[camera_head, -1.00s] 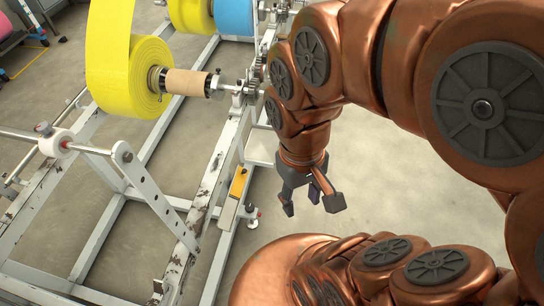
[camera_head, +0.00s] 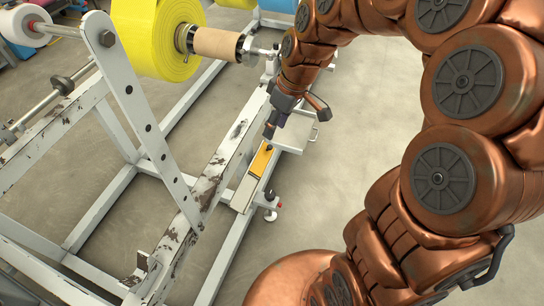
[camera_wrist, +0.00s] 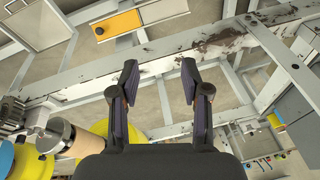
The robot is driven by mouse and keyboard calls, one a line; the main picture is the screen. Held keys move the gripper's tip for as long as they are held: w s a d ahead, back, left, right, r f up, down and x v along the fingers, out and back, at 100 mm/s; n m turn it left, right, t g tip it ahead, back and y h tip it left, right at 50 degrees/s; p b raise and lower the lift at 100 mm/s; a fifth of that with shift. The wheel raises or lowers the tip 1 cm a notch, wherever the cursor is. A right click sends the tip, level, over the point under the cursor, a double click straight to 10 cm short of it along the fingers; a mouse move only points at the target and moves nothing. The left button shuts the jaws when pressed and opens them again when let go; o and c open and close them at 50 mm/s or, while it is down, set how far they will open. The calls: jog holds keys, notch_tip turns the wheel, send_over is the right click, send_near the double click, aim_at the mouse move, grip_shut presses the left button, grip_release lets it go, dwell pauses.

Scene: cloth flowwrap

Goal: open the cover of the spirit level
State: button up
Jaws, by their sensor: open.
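The spirit level is a narrow strip on the machine frame's side rail, with an orange-yellow part (camera_head: 261,160) carrying a small dark knob and a pale bare part (camera_head: 243,192) toward the camera. In the wrist view the orange-yellow part (camera_wrist: 120,24) is at the upper left, its dark knob (camera_wrist: 99,30) at the left end. I cannot tell whether the orange-yellow part is the cover. My gripper (camera_head: 297,120) is above and just beyond the level, apart from it. In the wrist view its two fingers (camera_wrist: 159,78) are spread, with nothing between them.
A worn white rail (camera_wrist: 200,50) crosses the wrist view beside the level. A pale tray (camera_head: 294,133) lies behind the level, and a red-topped levelling foot (camera_head: 270,202) stands in front. A yellow roll (camera_head: 155,38) hangs at the upper left. Bare floor (camera_head: 330,190) lies right of the frame.

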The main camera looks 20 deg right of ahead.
aim_at(270, 146)
jog(key=w+d+f+n+b, duration=0.1)
jog(key=w+f+b, duration=0.3)
jog(key=f, duration=0.5)
jog(key=w+d+f+t+b, duration=0.1)
jog(key=w+f+b, duration=0.3)
jog(key=f, duration=0.5)
jog(key=w+d+f+n+t+b, duration=0.1)
jog(key=w+f+b, duration=0.3)
jog(key=w+f, duration=0.4)
jog(key=shift+d+f+n+y, duration=0.1)
jog(key=shift+f+n+y, duration=0.25)
jog(key=shift+f, duration=0.25)
grip_shut()
